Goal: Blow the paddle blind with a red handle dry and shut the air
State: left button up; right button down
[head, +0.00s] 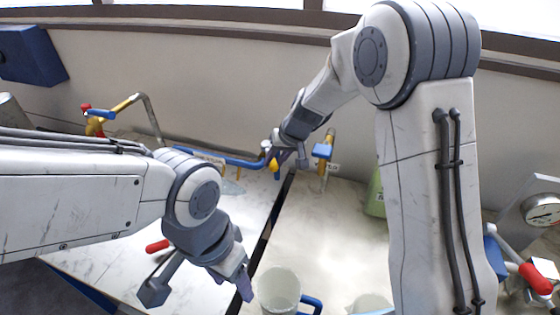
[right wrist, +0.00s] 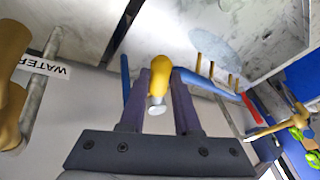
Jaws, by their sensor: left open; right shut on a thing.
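A red handle (head: 158,246) shows on the pale counter beside my left wrist; the paddle it may belong to is hidden behind my arm. My left gripper (head: 240,284) is open, pointing down near the dark gap in the counter, with nothing visible in it. My right gripper (head: 279,164) is shut on a yellow fitting (right wrist: 158,72) by the back wall. In the right wrist view, that fitting sits between both fingers, with a pale round end towards the camera. A blue bar or hose (head: 220,155) runs from it to the left in the head view.
A tap with a blue lever (head: 322,150) stands right of my right gripper, by a WATER label (right wrist: 45,67). Another yellow tap (head: 95,122) is back left. A clear vessel (head: 280,289), green container (head: 375,195), gauge (head: 541,209) and another red handle (head: 535,278) stand to the right.

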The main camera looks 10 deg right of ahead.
jog(key=c, duration=0.6)
grip_release()
jog(key=b+v, duration=0.2)
jog(key=v, duration=0.8)
jog(key=shift+r, duration=0.2)
